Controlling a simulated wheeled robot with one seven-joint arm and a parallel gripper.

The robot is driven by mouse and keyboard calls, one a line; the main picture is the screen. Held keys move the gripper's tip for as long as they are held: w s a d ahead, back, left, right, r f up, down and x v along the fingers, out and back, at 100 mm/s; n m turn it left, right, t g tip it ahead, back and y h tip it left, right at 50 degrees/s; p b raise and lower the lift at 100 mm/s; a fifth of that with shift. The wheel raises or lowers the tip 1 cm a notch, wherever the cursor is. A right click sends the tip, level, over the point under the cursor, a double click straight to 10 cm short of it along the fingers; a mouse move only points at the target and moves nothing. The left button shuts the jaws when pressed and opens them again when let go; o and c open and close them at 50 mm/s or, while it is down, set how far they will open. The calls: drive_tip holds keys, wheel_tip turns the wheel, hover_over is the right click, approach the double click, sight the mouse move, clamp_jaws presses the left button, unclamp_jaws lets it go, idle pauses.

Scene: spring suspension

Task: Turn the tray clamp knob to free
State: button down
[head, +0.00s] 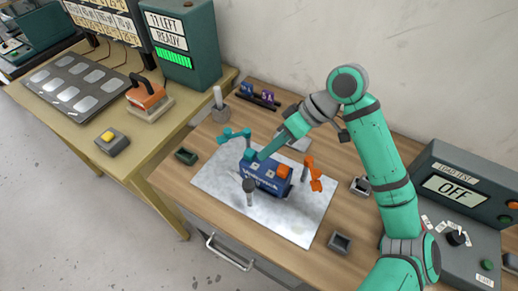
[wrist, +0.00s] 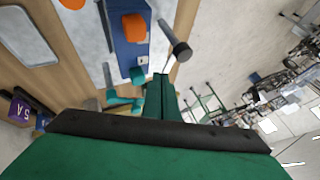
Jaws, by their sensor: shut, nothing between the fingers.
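A dark grey knob on a short post (head: 249,187) stands at the front of the pale tray plate (head: 300,225). The knob also shows in the wrist view (wrist: 181,51). I cannot tell from its look which setting it is at. A blue block (head: 262,176) with lettering sits on the plate behind the knob, with an orange cap (head: 284,171) and a teal cap (head: 249,154). My gripper (head: 260,157) is shut and empty, above the block near the teal cap and apart from the knob. Its narrow fingers show in the wrist view (wrist: 161,80).
A teal hooked arm (head: 236,134) stands behind left of the block, an orange one (head: 313,176) at its right. Small dark bins (head: 340,243) lie around the plate. A load test box (head: 455,190) reading OFF is at right. The plate's front is clear.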

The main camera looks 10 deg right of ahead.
sight(249, 168)
drive_tip(key=x, duration=0.7)
drive_tip(key=shift+s+a+f, duration=0.15)
drive_tip(key=shift+s+f, duration=0.1)
drive_tip(key=shift+f, duration=0.05)
drive_tip(key=shift+a+f, duration=0.3)
drive_tip(key=shift+f, duration=0.1)
drive_tip(key=shift+w+a, duration=0.1)
